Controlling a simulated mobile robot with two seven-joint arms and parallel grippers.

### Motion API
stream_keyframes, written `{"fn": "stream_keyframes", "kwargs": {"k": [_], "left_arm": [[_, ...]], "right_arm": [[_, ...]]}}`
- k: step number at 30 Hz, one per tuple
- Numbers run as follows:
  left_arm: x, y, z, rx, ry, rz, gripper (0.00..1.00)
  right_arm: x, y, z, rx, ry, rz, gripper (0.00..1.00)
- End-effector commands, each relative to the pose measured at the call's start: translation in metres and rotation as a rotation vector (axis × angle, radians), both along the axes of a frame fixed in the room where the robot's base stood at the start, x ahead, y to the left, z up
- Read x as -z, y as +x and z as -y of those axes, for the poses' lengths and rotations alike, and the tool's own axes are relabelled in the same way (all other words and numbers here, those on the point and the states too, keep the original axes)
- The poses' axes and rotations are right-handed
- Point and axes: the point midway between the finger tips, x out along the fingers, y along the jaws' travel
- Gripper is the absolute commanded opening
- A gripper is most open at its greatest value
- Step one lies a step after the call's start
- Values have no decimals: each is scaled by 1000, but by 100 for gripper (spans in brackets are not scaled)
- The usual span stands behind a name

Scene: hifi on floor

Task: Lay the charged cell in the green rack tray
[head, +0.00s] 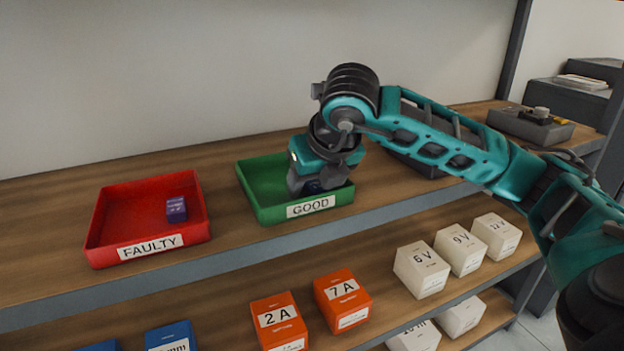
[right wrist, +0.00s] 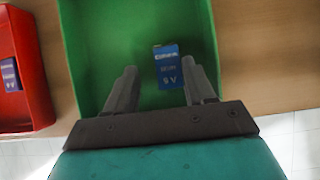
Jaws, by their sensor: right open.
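The green tray (head: 258,187) labelled GOOD stands on the upper shelf; its floor and walls fill much of the right wrist view (right wrist: 85,55). A small blue cell (right wrist: 167,68) with printed lettering lies in this tray; in the head view only a dark blue bit (head: 313,187) shows under my gripper. My right gripper (head: 314,182) points down into the tray. My left gripper is in neither view.
A red tray (head: 120,210) labelled FAULTY, holding a purple-blue cell (head: 176,209), stands to the left. A dark device (head: 530,127) sits at the shelf's right end. Labelled orange and white boxes fill the lower shelf. Bare shelf lies between the trays.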

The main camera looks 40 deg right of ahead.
Motion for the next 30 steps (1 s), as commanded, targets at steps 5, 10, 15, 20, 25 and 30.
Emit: {"fn": "stream_keyframes", "kwargs": {"k": [5, 10, 15, 20, 25, 30], "left_arm": [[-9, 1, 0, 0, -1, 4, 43], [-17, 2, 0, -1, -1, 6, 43], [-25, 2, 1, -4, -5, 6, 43], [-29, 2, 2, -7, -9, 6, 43], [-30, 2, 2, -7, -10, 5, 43], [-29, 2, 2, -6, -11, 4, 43]], "right_arm": [[-21, -9, -2, 0, -1, 3, 54], [-55, -29, -7, -2, 0, 6, 54], [-83, -48, -12, -1, -1, 6, 54], [-99, -59, -14, -1, 0, 2, 54], [-104, -63, -15, -1, -1, 1, 54], [-104, -63, -15, 0, 0, 0, 54]]}}
